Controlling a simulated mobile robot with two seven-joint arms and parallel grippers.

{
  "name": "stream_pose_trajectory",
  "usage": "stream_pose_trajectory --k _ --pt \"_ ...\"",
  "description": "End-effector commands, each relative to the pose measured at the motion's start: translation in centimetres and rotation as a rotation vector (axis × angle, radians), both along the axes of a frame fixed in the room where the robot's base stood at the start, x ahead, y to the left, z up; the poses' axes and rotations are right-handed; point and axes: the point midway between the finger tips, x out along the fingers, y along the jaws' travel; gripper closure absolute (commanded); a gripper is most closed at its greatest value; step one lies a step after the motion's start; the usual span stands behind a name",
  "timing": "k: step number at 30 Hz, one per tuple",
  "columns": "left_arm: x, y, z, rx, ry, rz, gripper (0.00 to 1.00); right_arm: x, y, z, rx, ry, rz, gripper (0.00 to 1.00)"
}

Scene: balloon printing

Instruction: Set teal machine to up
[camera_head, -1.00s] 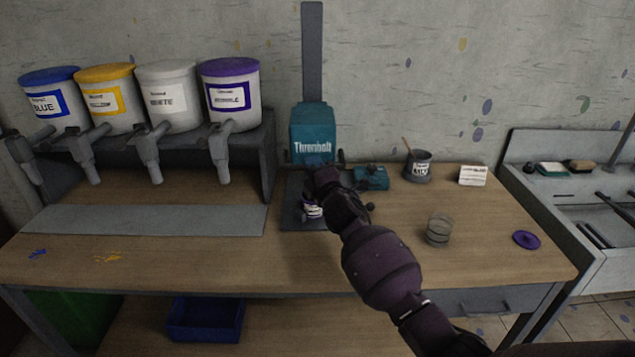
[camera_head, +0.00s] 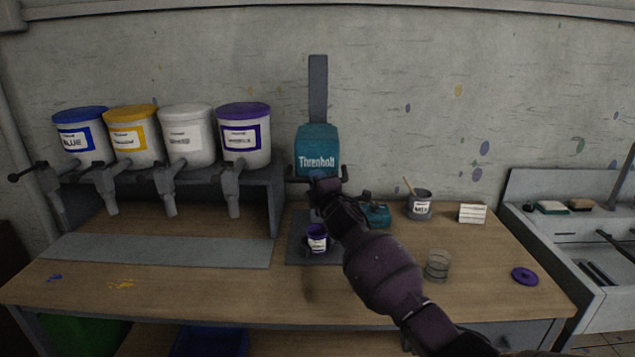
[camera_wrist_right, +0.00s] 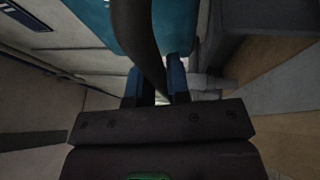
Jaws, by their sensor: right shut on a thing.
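The teal machine (camera_head: 317,143), lettered "Threnbolt", sits partway up a grey upright post (camera_head: 318,85) behind the table. Dark handle ends (camera_head: 344,173) stick out at its lower edge. My right gripper (camera_head: 322,183) is at this lower edge, partly hiding it. In the right wrist view my right gripper (camera_wrist_right: 160,88) is shut on a dark curved handle (camera_wrist_right: 139,35) beside the teal housing (camera_wrist_right: 96,18). A small purple-labelled can (camera_head: 317,238) stands below on the machine's dark base plate (camera_head: 297,253). My left gripper is not in view.
Several paint buckets with taps stand on a rack (camera_head: 262,180) at left. A teal box (camera_head: 376,214), a grey can with a stick (camera_head: 419,207), a glass (camera_head: 437,265) and a purple lid (camera_head: 524,277) are on the table to the right, near a sink (camera_head: 590,240).

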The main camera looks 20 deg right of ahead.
Motion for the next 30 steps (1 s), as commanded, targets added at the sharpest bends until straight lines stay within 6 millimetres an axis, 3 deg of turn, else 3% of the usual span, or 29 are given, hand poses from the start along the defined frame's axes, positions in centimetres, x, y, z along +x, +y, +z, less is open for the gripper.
stream_pose_trajectory --k 2,3,7,20,30 --pt "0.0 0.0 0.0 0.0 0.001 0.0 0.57 0.1 0.0 0.9 0.0 -0.014 0.001 1.0" --pt "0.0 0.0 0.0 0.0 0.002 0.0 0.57 0.1 0.0 0.9 -0.001 -0.014 0.001 0.8" --pt "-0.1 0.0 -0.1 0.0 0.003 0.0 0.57 0.1 0.0 0.8 -0.001 -0.013 0.001 0.6" --pt "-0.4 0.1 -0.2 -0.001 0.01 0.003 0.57 -0.5 -0.2 0.3 -0.001 -0.008 -0.001 0.59" --pt "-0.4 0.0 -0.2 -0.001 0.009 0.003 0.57 -5.0 -0.7 -0.5 -0.001 -0.008 0.001 0.59"
